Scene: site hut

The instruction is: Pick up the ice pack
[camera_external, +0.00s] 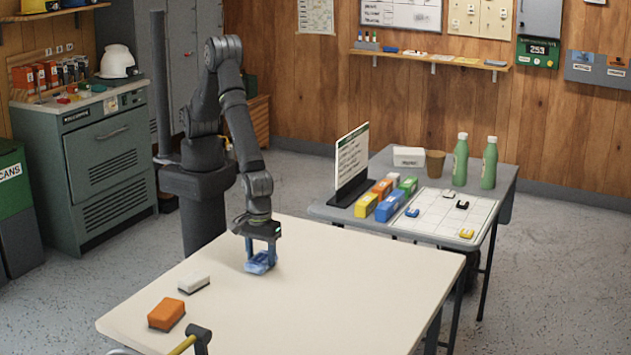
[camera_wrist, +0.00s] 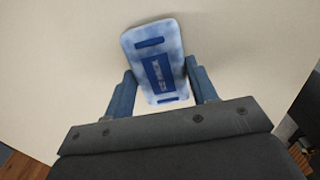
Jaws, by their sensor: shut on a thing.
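The ice pack (camera_external: 259,264) is a pale blue, rounded flat block with dark blue markings. It is at the far part of the cream table (camera_external: 330,305). My gripper (camera_external: 262,250) points down over it, with its blue fingers on either side of the pack. In the wrist view the ice pack (camera_wrist: 156,62) sits between the fingers of my gripper (camera_wrist: 160,88), its long side pointing away from my palm. The gripper is shut on it. I cannot tell whether the pack touches the table.
An orange block (camera_external: 166,314), a white-and-dark block (camera_external: 194,283) and a yellow-handled hammer (camera_external: 193,341) lie at the table's left and front. The right of the table is clear. A grey side table (camera_external: 400,160) behind holds green bottles, coloured boxes and an upright sign (camera_external: 350,165).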

